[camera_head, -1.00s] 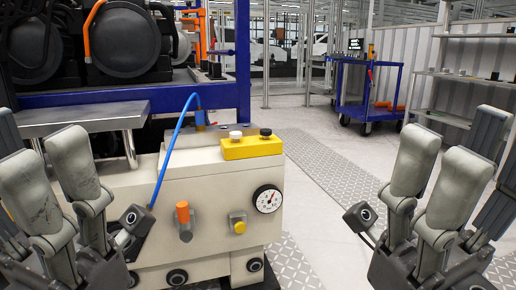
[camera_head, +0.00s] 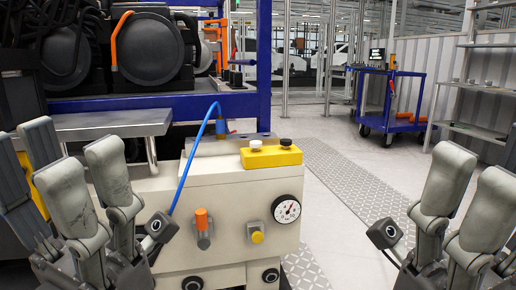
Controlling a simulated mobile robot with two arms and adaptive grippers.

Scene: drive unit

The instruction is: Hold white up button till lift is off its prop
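A yellow control box (camera_head: 271,157) sits on top of the beige machine (camera_head: 225,225). It carries a white button (camera_head: 255,144) on the left and a black button (camera_head: 286,142) on the right. My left gripper (camera_head: 85,160) is open and empty, to the left of the machine and apart from the box. My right gripper (camera_head: 468,190) is open and empty at the right edge, over the floor, well away from the buttons. I cannot make out the lift's prop.
The machine front has a gauge (camera_head: 287,209), an orange-capped lever (camera_head: 202,222) and a yellow knob (camera_head: 257,237). A blue hose (camera_head: 190,155) arches over it. A metal plate (camera_head: 110,125) and blue frame (camera_head: 265,60) stand behind. A blue cart (camera_head: 390,110) stands back right; floor between is clear.

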